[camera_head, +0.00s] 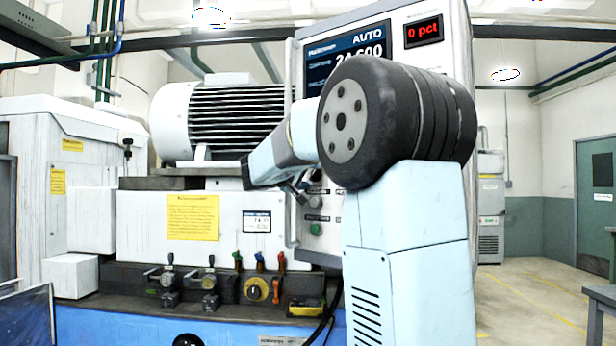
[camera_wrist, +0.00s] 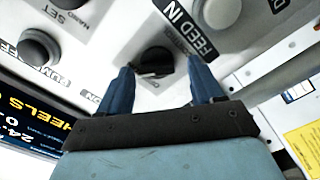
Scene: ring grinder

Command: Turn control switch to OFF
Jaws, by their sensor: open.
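The black rotary switch (camera_wrist: 155,62) shows in the wrist view on the light grey panel, with its knob between my fingertips. An "ON" label (camera_wrist: 90,96) is left of it, and another label below it is partly hidden by my gripper. My gripper (camera_wrist: 161,66) is open, with one blue finger on each side of the knob. I cannot tell whether either finger touches it. In the head view my gripper (camera_head: 302,196) is at the control cabinet (camera_head: 291,80), largely hidden behind my arm, and the switch cannot be made out there.
Other round knobs (camera_wrist: 40,48) and a "FEED IN" label (camera_wrist: 185,25) are close around the switch. The cabinet screen (camera_head: 325,52) reads AUTO, and a red display (camera_head: 423,31) reads "0 pct". Several small levers (camera_head: 260,262) are on the machine below. Open floor (camera_head: 540,300) is at right.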

